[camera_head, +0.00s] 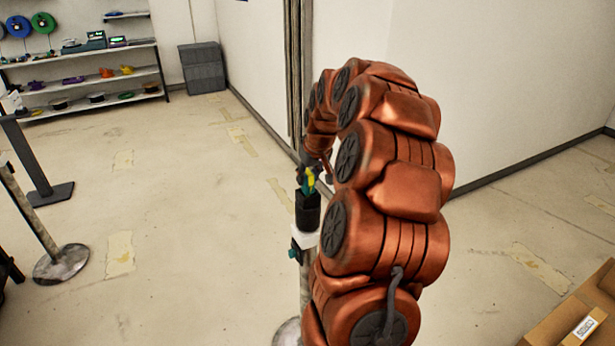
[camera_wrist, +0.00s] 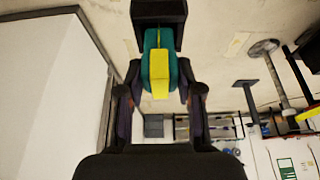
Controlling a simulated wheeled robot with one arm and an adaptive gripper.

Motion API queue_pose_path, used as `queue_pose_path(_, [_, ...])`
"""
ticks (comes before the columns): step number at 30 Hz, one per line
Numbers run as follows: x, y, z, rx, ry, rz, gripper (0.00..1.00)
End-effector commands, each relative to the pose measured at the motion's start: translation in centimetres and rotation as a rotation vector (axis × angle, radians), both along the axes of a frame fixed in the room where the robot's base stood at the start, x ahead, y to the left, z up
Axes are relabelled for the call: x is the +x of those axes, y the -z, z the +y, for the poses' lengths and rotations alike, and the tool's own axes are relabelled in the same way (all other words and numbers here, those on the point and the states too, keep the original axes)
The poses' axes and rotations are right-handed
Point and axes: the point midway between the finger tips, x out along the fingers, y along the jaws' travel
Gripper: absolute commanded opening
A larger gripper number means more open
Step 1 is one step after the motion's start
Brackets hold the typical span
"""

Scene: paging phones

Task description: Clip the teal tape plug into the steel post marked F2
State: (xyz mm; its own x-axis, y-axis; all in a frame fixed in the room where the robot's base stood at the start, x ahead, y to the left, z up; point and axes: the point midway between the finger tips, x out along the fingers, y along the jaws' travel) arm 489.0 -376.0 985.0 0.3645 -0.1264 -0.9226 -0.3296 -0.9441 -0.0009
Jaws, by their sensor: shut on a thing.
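The teal plug with a yellow stripe (camera_wrist: 160,72) is between the fingers of my gripper (camera_wrist: 159,78), which is shut on it. In the head view the plug (camera_head: 309,184) shows just above the black head (camera_head: 308,212) of a steel post (camera_head: 305,290). In the wrist view the plug's far end meets or overlaps the black head (camera_wrist: 158,12). I cannot tell whether it is seated there. A white label (camera_head: 304,241) is below the head, its marking not readable. My gripper (camera_head: 312,174) is partly hidden by my arm.
Another steel post (camera_head: 32,212) with a round base and a dark post (camera_head: 28,160) stand at the left. Shelves (camera_head: 85,80) with coloured items and grey boxes (camera_head: 202,68) are at the back. A cardboard box (camera_head: 575,312) is at lower right. Open floor lies between.

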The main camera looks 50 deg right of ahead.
Motion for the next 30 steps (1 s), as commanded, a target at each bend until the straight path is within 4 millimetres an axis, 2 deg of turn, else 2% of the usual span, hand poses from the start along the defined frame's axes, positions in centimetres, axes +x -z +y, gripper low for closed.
queue_pose_path(30, [-0.01, 0.82, -0.01, 0.0, 0.0, 0.0, 0.0])
